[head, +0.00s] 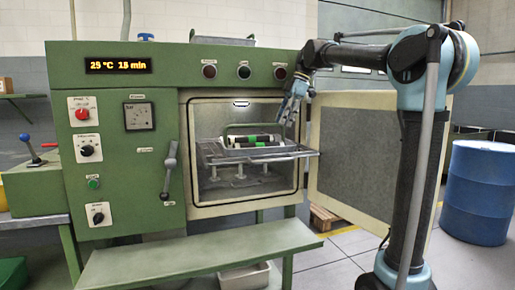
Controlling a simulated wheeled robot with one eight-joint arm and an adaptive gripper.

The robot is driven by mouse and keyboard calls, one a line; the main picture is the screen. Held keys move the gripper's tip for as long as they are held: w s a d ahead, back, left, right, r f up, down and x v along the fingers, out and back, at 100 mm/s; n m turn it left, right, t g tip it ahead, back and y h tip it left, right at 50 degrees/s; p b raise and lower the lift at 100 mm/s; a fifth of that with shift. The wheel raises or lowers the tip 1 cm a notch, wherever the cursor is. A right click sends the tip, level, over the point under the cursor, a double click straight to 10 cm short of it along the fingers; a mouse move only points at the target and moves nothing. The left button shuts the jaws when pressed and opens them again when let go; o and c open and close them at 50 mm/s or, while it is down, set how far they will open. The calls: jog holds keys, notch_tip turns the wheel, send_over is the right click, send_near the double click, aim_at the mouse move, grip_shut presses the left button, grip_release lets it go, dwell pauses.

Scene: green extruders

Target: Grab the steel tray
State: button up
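The steel tray (264,157) sits on a rack inside the open chamber of the green machine, with its right end reaching toward the chamber opening. Black, white and green cylindrical pieces (254,141) lie on it, and a raised bar or handle stands behind them. My gripper (288,121) is at the upper right of the chamber opening, pointing down, above the tray's right part and apparently apart from it. Its fingers are small and partly overlap in this view, so I cannot tell how far apart they are.
The chamber door (380,155) stands open to the right, behind my arm. A green bench (195,255) is in front of the machine, its top clear. A blue drum (478,193) stands at the right. Another metal tray (222,40) lies on top of the machine.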

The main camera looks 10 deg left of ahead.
aim_at(255, 126)
jog(key=s+a, duration=0.1)
jog(key=a, duration=0.1)
jog(key=s+a, duration=0.1)
jog(key=a, duration=0.1)
jog(key=s+a, duration=0.1)
jog(key=a, duration=0.1)
jog(key=shift+a, duration=0.2)
jog(key=a, duration=0.1)
jog(key=s+a, duration=0.1)
jog(key=a, duration=0.1)
jog(key=shift+s, duration=0.1)
jog(key=shift+x, duration=1.15)
jog(key=shift+a+f, duration=0.2)
jog(key=shift+f, duration=0.15)
jog(key=shift+c, duration=0.5)
grip_shut()
